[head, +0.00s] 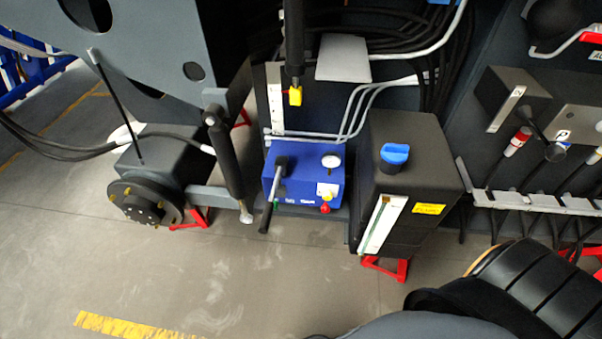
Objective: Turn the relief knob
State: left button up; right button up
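A blue hydraulic pump box (304,186) sits in the middle of the head view, low on the chassis. A round white gauge (331,161) and a black-gripped hand lever (273,191) are on the same box. Neither of my grippers shows in the head view, and nothing touches the red knob.
A black tank (412,175) with a blue cap (394,154) stands close right of the pump box. A black cylinder (228,160) and wheel hub (146,203) are to the left. Grey pipes run above. The floor (260,275) in front is clear.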

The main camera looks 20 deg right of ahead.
aim_at(326, 194)
jog(key=z, duration=1.05)
